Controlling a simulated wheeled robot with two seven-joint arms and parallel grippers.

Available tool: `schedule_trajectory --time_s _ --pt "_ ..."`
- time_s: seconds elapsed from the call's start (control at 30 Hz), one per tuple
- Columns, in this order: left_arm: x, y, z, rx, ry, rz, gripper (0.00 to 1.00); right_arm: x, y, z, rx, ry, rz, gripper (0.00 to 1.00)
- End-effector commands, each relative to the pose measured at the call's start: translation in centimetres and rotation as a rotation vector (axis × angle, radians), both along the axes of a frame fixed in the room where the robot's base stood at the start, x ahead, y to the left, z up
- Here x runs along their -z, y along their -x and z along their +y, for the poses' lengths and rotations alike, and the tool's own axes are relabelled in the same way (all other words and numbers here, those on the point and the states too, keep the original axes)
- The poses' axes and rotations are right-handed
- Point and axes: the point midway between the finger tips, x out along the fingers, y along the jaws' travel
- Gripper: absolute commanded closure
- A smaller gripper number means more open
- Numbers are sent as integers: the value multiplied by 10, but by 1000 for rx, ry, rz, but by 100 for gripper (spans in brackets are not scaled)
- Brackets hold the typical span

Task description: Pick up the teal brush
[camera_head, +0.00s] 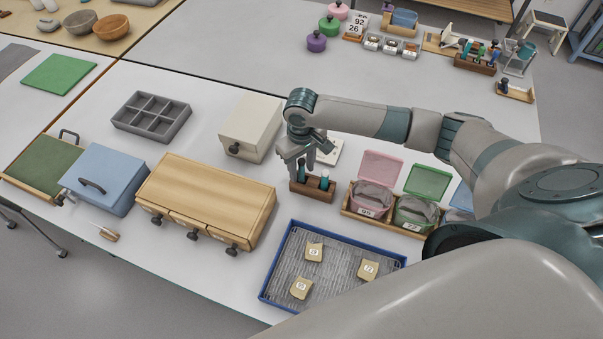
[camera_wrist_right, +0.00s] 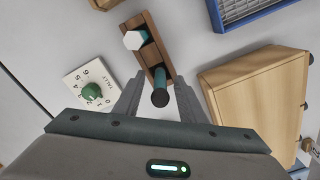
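A brown wooden rack (camera_head: 314,192) stands on the white table and holds two upright teal-handled tools; it also shows in the wrist view (camera_wrist_right: 153,55). One tool (camera_wrist_right: 160,92) has a dark round top and a teal body. The other tool (camera_wrist_right: 133,41) has a pale hexagonal top and some teal below it. I cannot tell for certain which is the brush. My right gripper (camera_head: 296,165) points down over the rack's left end. In the wrist view its fingers (camera_wrist_right: 158,100) are open, with the dark-topped tool between them, apparently untouched. My left gripper is not in view.
A white dial plate with a green knob (camera_wrist_right: 90,93) lies beside the rack. A wooden drawer box (camera_head: 215,190) stands left, a cream box (camera_head: 250,128) behind. Open lidded bins (camera_head: 372,198) stand right. A blue-rimmed tray (camera_head: 268,278) with sherds is in front.

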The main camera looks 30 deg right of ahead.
Motion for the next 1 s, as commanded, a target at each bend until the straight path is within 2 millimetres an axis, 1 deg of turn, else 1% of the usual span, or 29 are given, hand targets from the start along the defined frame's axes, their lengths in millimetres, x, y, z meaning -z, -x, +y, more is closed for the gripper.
schedule_trajectory --time_s 0.23,0.27,0.3,0.4,0.77,0.87,1.0 --pt "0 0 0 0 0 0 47 0 0 0 0 0 0 63" --pt "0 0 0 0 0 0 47 0 0 0 0 0 0 68" --pt "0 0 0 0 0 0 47 0 0 0 0 0 0 77" --pt "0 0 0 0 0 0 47 0 0 0 0 0 0 100" --pt "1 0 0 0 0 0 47 -2 -1 0 0 0 -1 100" --pt "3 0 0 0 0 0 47 -7 -1 0 0 0 -1 100" --pt "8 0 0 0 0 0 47 -21 -1 0 -2 -1 -2 100"
